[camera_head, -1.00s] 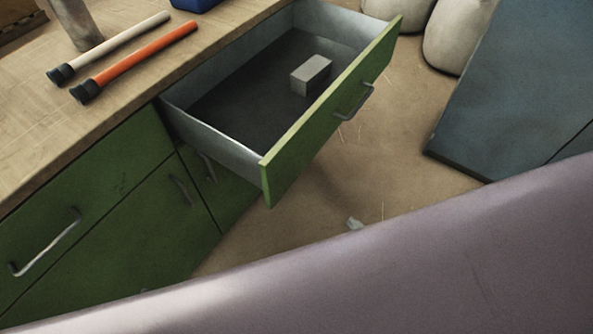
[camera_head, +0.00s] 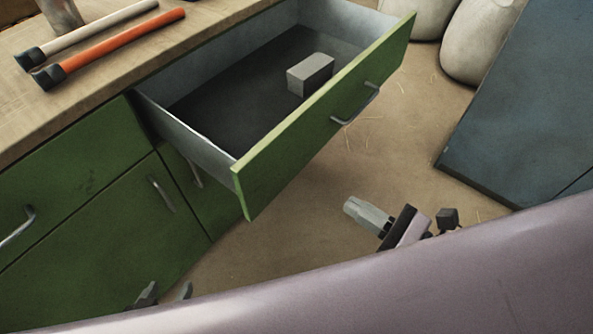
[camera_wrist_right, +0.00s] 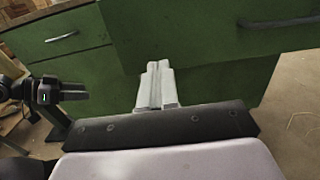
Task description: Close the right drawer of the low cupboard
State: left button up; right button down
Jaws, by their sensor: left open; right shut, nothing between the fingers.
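The right drawer (camera_head: 330,110) of the green low cupboard (camera_head: 95,195) is pulled far out, with a metal handle (camera_head: 357,104) on its green front. A grey block (camera_head: 311,74) lies inside it. My right gripper (camera_head: 350,205) is shut and empty, in front of and below the drawer front, apart from it in the head view. In the right wrist view its closed fingers (camera_wrist_right: 155,72) point at the green fronts, and the drawer front (camera_wrist_right: 200,32) spans the top. My left gripper (camera_head: 167,292) is open and empty at the bottom left, near the lower cupboard doors.
An orange-handled tool (camera_head: 110,48) and a pale-handled one (camera_head: 90,32) lie on the wooden worktop (camera_head: 30,115). Pale sacks (camera_head: 475,40) and a blue-grey cabinet (camera_head: 530,110) stand at the right. Bare floor lies between the drawer and that cabinet.

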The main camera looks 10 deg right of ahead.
aim_at(284, 162)
jog(key=p+x, duration=0.2)
jog(key=x, duration=1.1)
jog(key=shift+p, duration=0.35)
jog(key=shift+w+a, duration=0.25)
jog(key=shift+w, duration=0.05)
jog(key=shift+w, duration=0.15)
